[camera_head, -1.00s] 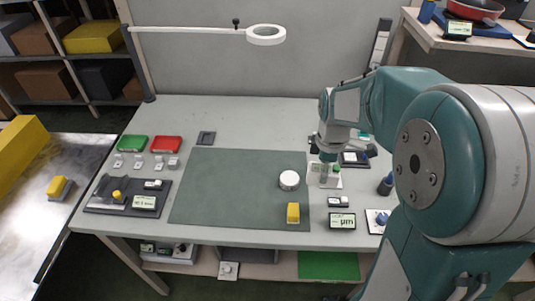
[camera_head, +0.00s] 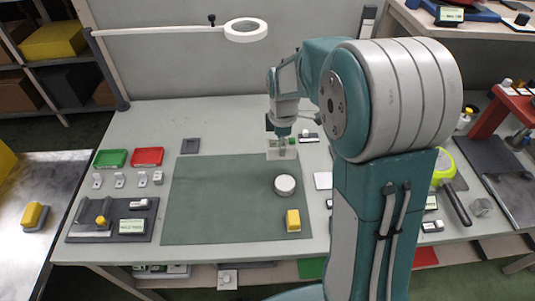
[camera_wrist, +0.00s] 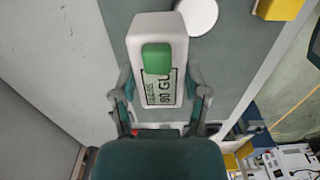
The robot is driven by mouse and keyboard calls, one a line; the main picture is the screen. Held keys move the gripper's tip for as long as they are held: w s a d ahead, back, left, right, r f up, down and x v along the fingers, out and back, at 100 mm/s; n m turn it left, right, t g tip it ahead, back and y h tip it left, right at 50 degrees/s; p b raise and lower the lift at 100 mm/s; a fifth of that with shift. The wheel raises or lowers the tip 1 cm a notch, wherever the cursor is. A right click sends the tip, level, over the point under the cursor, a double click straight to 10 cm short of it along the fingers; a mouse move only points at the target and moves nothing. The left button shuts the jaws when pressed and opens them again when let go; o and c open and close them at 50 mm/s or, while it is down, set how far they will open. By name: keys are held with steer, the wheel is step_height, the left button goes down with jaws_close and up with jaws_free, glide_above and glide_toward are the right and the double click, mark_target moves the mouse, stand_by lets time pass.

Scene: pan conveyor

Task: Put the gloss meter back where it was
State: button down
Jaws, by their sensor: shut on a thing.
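The gloss meter (camera_wrist: 158,50) is a white box with a green button and a display reading "GU". It fills the middle of the wrist view. My gripper (camera_wrist: 163,100) has one finger on each long side of it and is shut on it. In the head view my gripper (camera_head: 283,131) points down near the far right corner of the green mat (camera_head: 225,205), with the gloss meter (camera_head: 282,152) below it. I cannot tell how high the meter is. A white square plate (camera_head: 323,180) lies right of the mat, partly hidden by my arm.
A white round puck (camera_head: 285,185) and a yellow block (camera_head: 293,220) stand on the mat. Green (camera_head: 110,158) and red (camera_head: 147,156) trays and a dark board (camera_head: 82,227) are left. My arm hides much of the table's right side.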

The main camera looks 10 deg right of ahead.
steer(key=w+a+f, duration=0.2)
steer(key=f, duration=0.1)
steer(key=w+a+f, duration=0.1)
steer(key=w+f, duration=0.1)
steer(key=shift+w+a+f, duration=0.1)
steer(key=shift+a, duration=0.05)
steer(key=shift+w+f, duration=0.3)
steer(key=shift+f, duration=0.15)
steer(key=f, duration=0.3)
steer(key=shift+w+d, duration=0.1)
steer(key=shift+d, duration=0.15)
steer(key=shift+a, duration=0.15)
steer(key=shift+a, duration=0.1)
steer(key=shift+c, duration=0.4)
jaws_free()
steer(key=shift+f, duration=0.15)
